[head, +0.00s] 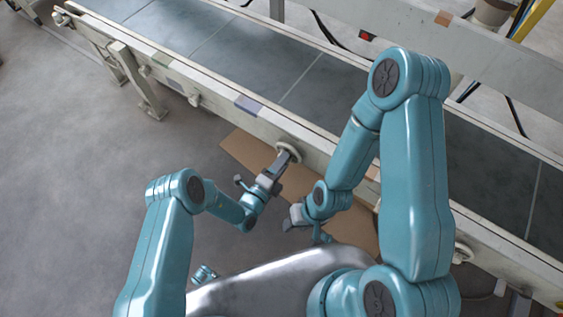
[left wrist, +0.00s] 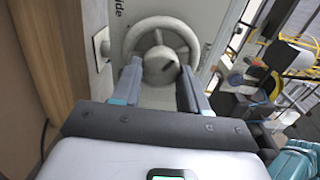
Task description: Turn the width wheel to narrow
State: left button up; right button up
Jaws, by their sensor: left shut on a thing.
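The width wheel (head: 290,147) is a pale round handwheel on the near side rail of the conveyor. In the left wrist view the wheel (left wrist: 160,24) faces me, with a rim, spokes and a round hub. My left gripper (head: 282,160) is at the wheel, and its fingers (left wrist: 160,70) lie on either side of the hub, shut on the wheel. A label ending in "ide" shows on the panel beside the wheel; the rest is cut off. My right gripper (head: 296,215) is apart from the wheel, lower right of it; its jaws are too small to read.
The conveyor belt (head: 230,55) runs diagonally behind the rail. A brown board (head: 252,153) lies below the rail near the wheel. A conveyor leg (head: 138,82) stands at the upper left. The grey floor (head: 80,190) is clear at the left.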

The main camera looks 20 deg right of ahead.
pick_arm(q)
jog(key=shift+w+a+r+n+p, duration=0.15)
jog(key=shift+n+p, duration=1.9)
jog(key=shift+n, duration=5.55)
jog(key=shift+w+a+f+n+p, duration=0.1)
jog(key=shift+n+p, duration=1.95)
jog(key=shift+n, duration=5.55)
jog(key=o, duration=1)
jog(key=shift+o, duration=0.2)
